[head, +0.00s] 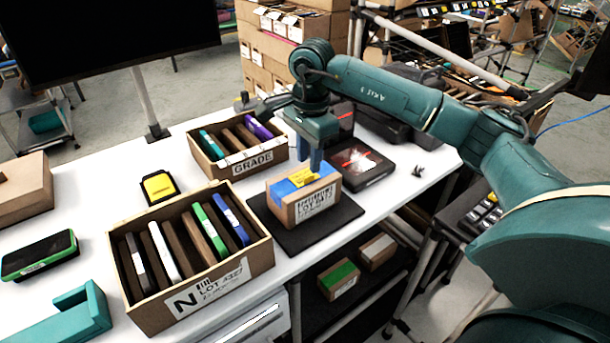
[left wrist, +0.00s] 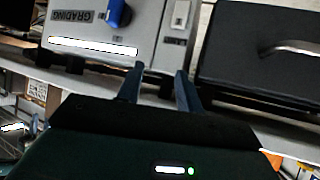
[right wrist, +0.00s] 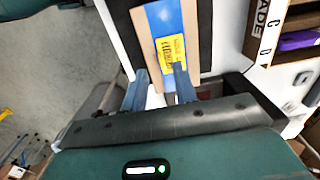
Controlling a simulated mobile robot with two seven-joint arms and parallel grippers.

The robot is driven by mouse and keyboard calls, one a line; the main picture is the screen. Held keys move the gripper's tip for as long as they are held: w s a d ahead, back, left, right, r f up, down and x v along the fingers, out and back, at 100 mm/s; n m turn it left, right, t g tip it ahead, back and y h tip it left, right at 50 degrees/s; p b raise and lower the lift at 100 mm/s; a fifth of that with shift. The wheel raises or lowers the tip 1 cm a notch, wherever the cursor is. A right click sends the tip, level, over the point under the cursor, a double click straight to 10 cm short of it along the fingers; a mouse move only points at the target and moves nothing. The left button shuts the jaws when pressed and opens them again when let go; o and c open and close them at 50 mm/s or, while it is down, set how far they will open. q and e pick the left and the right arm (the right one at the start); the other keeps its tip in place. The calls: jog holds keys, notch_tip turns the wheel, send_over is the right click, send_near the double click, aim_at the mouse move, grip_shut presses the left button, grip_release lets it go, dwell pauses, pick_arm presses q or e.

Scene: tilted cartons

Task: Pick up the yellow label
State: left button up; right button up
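The yellow label (head: 303,177) lies on the blue strip across the top of a small brown carton (head: 305,203), which sits on a black mat (head: 341,215). My right gripper (head: 315,158) is just above the label. In the right wrist view the label (right wrist: 173,52) shows with printing on it. There the right gripper (right wrist: 161,70) is open, its fingers apart and pointing at the label's near end; I cannot tell whether a fingertip touches. My left gripper (left wrist: 160,70) is open and empty in front of a grey grading machine (left wrist: 140,25).
A large carton with dividers (head: 255,262) stands front left of the mat, and a smaller GRADE carton (head: 262,164) behind. A black item with a yellow top (head: 158,187) and a black case (head: 357,163) lie on the white table (head: 90,190).

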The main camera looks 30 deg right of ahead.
aim_at(306, 178)
jog(key=f, duration=0.4)
jog(key=shift+a+f+p, duration=0.2)
jog(key=shift+a+p, duration=0.1)
jog(key=shift+p, duration=0.1)
jog(key=shift+c, duration=0.2)
grip_shut()
